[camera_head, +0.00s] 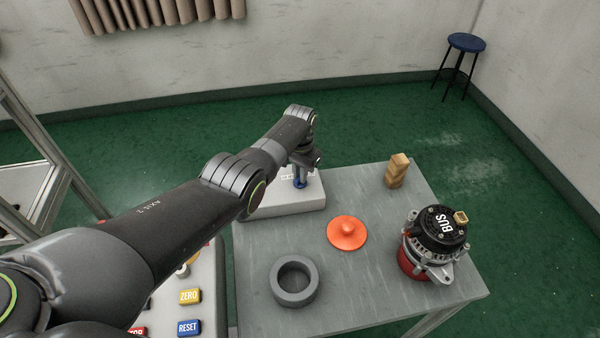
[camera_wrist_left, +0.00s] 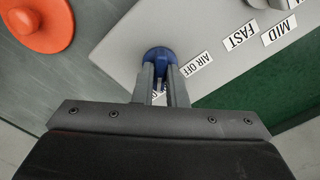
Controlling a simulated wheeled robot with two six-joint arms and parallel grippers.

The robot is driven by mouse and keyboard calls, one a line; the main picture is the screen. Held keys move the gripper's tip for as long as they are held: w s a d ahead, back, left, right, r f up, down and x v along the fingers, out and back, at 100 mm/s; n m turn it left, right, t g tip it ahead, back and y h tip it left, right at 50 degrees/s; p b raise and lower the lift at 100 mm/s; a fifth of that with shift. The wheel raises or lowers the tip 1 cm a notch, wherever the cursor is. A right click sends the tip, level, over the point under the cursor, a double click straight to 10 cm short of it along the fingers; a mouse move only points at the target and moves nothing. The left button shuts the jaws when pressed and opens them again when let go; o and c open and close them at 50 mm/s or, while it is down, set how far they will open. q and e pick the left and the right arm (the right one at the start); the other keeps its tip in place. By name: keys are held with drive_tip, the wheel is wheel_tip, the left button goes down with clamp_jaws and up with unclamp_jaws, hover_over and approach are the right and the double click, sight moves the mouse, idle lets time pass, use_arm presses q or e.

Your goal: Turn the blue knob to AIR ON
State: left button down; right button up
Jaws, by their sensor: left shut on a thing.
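The blue knob (camera_head: 300,184) sits on a light grey box (camera_head: 285,208) at the back left of the grey table. In the left wrist view the knob (camera_wrist_left: 158,54) is between the fingertips of my left gripper (camera_wrist_left: 159,72), which is shut on it. In the head view my left gripper (camera_head: 301,175) points down onto the knob from above. An AIR OFF label (camera_wrist_left: 195,65) lies beside the knob on the box. Another label shows partly between the fingers and cannot be read. My right gripper is not in view.
FAST (camera_wrist_left: 240,35) and MID (camera_wrist_left: 283,30) labels are on the same box. The table (camera_head: 375,287) also holds an orange lidlike disc (camera_head: 347,236), a grey ring (camera_head: 309,292), wooden blocks (camera_head: 397,171) and an alternator (camera_head: 436,235). A button panel (camera_head: 211,270) stands left of the table.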

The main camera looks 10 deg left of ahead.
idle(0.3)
use_arm(q)
drive_tip(key=c, duration=1.5)
unclamp_jaws()
drive_tip(key=shift+o, duration=0.2)
drive_tip(key=shift+r, duration=0.1)
drive_tip(key=shift+r, duration=0.25)
wheel_tip(320, 180, up, 5)
drive_tip(key=shift+p, duration=0.95)
wheel_tip(320, 180, up, 12)
drive_tip(key=b, duration=0.1)
drive_tip(key=shift+b, duration=0.3)
drive_tip(key=shift+f, duration=0.1)
